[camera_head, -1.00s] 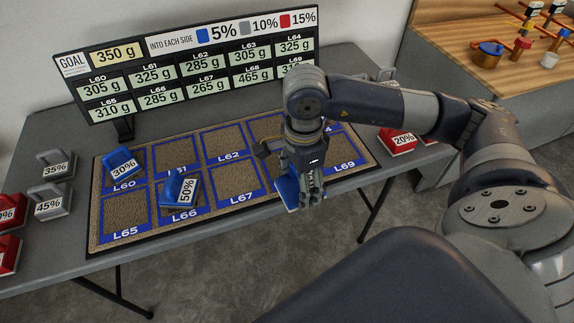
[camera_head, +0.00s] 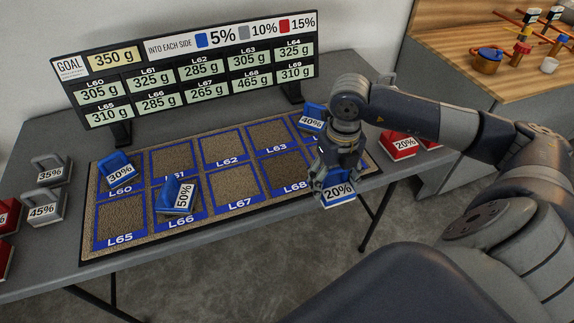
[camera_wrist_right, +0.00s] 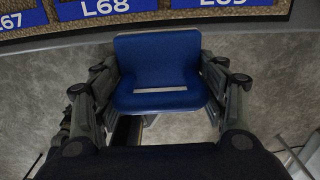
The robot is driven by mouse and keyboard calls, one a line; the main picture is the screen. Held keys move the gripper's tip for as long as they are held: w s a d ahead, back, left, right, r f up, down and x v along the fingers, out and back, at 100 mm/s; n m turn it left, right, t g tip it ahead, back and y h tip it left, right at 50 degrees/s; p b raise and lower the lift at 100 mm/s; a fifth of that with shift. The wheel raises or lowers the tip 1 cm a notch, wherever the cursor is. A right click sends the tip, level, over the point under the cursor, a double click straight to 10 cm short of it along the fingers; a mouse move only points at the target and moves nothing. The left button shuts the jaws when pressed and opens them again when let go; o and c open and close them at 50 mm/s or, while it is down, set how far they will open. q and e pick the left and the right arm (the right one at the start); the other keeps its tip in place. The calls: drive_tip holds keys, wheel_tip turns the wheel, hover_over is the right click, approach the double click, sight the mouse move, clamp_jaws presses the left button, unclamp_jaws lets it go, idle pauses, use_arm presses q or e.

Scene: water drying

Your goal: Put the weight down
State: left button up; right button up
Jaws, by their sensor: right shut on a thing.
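My right gripper (camera_head: 338,178) is shut on a blue weight labelled 20% (camera_head: 338,194), at the front right edge of the mat. In the right wrist view the blue weight (camera_wrist_right: 160,75) sits between the fingers, over the floor just outside the table edge, in front of the L68 and L69 labels. The mat (camera_head: 85,225) has blue-framed cells L60 to L69. Blue weights stand on it: 30% (camera_head: 120,172) at L60, 50% (camera_head: 178,197) at L66 and 40% (camera_head: 312,122) near the back right. My arm hides part of the right cells. My left gripper is not in view.
A display board (camera_head: 190,68) stands behind the mat, with a goal of 350 g. Grey weights 35% (camera_head: 50,172) and 45% (camera_head: 45,208) and red weights stand at the left. A red 20% weight (camera_head: 399,145) is at the right. Cells L61, L62, L63, L67 and L68 look bare.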

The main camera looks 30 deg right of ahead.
drive_tip(key=p, duration=0.3)
hover_over(287, 170)
drive_tip(key=shift+w+f, duration=0.1)
drive_tip(key=shift+f, duration=0.55)
wheel_tip(287, 170, down, 3)
drive_tip(key=shift+f+p, duration=0.15)
drive_tip(key=shift+p, duration=0.15)
drive_tip(key=shift+f, duration=0.25)
drive_tip(key=o, duration=1.2)
drive_tip(key=shift+r, duration=0.2)
wheel_tip(287, 170, up, 12)
drive_tip(key=shift+f+b, duration=0.1)
drive_tip(key=shift+b, duration=0.7)
